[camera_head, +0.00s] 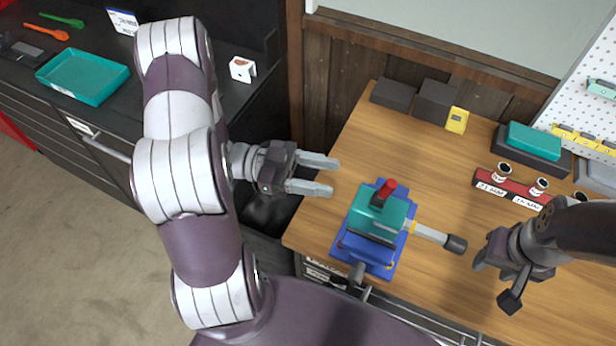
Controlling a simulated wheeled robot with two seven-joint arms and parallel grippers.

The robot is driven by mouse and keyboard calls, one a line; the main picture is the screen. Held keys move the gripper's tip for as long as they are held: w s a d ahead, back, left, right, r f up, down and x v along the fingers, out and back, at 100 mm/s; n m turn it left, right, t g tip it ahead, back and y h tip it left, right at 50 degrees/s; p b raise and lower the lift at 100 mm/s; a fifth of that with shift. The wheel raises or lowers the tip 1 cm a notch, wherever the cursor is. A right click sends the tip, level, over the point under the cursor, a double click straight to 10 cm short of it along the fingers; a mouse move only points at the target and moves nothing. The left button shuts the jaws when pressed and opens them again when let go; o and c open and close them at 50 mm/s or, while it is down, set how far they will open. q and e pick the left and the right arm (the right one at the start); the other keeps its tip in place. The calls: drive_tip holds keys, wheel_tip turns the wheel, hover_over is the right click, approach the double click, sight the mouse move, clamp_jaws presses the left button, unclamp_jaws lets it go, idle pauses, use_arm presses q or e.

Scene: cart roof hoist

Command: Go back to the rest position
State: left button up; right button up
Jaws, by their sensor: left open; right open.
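My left gripper (318,174) is open and empty, held out near the left edge of the wooden workbench (440,160). Its fingers point right, a little above and left of a teal and blue device (378,222) with a red knob and a grey bar with a dark end. My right gripper (494,283) is open above the bench's right part, to the right of the dark end of that bar. Nothing shows between its fingers. The two grippers are apart, with the device between them.
A red rack (515,194) with metal sockets and a teal-topped dark case (533,140) stand at the right. Dark boxes (436,101) and a yellow block (457,120) stand at the back. A teal tray (83,76) lies on the dark counter at left. Open floor shows lower left.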

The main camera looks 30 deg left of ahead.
use_arm(q)
drive_tip(key=shift+v, duration=1.25)
use_arm(e)
drive_tip(key=shift+f, duration=0.5)
use_arm(q)
drive_tip(key=shift+a, duration=0.1)
